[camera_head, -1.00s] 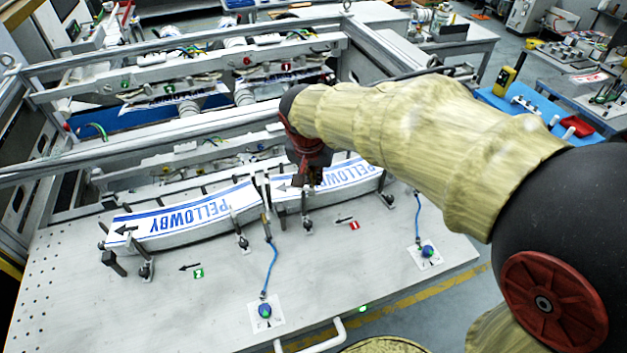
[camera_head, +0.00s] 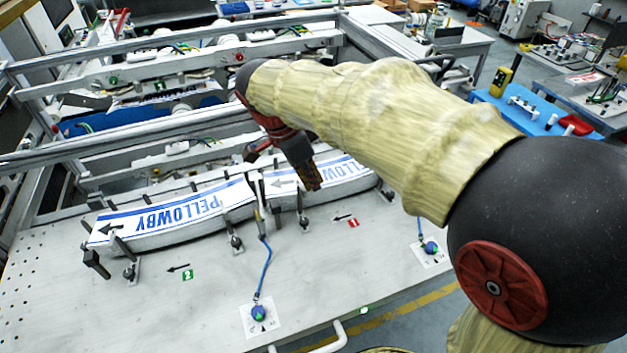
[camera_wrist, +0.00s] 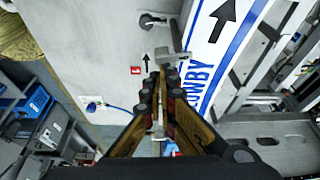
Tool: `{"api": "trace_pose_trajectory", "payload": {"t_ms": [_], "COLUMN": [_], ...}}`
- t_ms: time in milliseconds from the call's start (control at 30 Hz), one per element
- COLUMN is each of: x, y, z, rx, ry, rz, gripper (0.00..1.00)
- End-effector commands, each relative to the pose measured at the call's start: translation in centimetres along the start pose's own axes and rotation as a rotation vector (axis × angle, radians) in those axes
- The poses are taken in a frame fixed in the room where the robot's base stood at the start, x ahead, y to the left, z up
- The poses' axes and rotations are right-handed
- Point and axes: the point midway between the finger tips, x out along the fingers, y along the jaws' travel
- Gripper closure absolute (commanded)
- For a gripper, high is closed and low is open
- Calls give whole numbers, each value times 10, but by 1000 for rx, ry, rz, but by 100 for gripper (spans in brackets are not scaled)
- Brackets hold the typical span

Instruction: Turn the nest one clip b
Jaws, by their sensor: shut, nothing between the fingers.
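Nest one, by the red 1 tag (camera_head: 353,223), holds a white and blue PELLOWBY label (camera_head: 345,170) on the right of the bench. Its left clip (camera_head: 303,222) stands at the label's front edge; it shows near the top of the wrist view (camera_wrist: 149,20). Its right clip (camera_head: 387,195) is by the label's right end, partly behind my arm. Which one is clip b cannot be read. My gripper (camera_head: 315,186) is shut and empty, tilted over nest one's label. In the wrist view its fingertips (camera_wrist: 160,76) are beside the label's edge, apart from the left clip.
Nest two's label (camera_head: 170,213) lies to the left, with its green 2 tag (camera_head: 187,275) in front. Blue cables run to a left knob (camera_head: 259,312) and a right knob (camera_head: 430,248). A metal frame rail (camera_head: 150,135) crosses behind. The front bench is mostly clear.

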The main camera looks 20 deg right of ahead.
Motion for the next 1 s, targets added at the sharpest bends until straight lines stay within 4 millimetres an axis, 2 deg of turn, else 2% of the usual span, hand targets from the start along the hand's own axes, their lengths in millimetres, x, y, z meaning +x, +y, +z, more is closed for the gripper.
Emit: {"api": "trace_pose_trajectory", "payload": {"t_ms": [133,1000], "x": [0,-2], "y": [2,5], "z": [3,6], "rx": [86,79], "ry": [0,-1], "rz": [31,27], "gripper": [100,100]}}
